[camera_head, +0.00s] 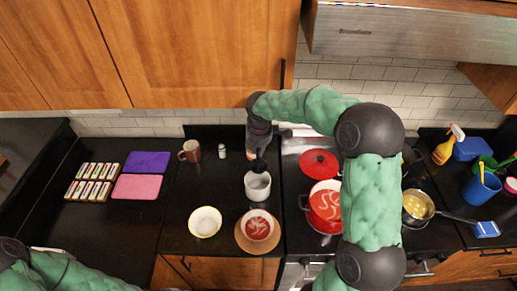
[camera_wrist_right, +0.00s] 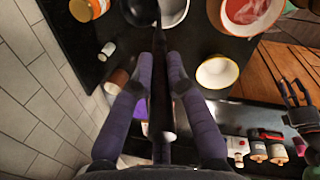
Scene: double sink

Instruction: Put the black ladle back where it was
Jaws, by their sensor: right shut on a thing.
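My right gripper (camera_head: 259,140) reaches down over the counter behind the white canister. In the right wrist view its two purple fingers (camera_wrist_right: 160,85) are shut around the handle of the black ladle (camera_wrist_right: 160,110). The ladle's dark bowl (camera_wrist_right: 140,10) is at the top edge of that view, beside the white canister (camera_wrist_right: 173,10). In the head view the dark ladle end (camera_head: 258,166) shows just above the canister's rim (camera_head: 257,178); whether it is inside or behind the rim I cannot tell. Only my left arm shows at the lower left; its gripper is out of view.
A yellow-rimmed bowl (camera_head: 205,222) and a red soup bowl (camera_head: 257,228) on a wooden board stand in front of the canister. A brown mug (camera_head: 190,151) and a small shaker (camera_head: 222,151) are left. The stove holds a red pot (camera_head: 325,205) and a pan (camera_head: 417,207).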

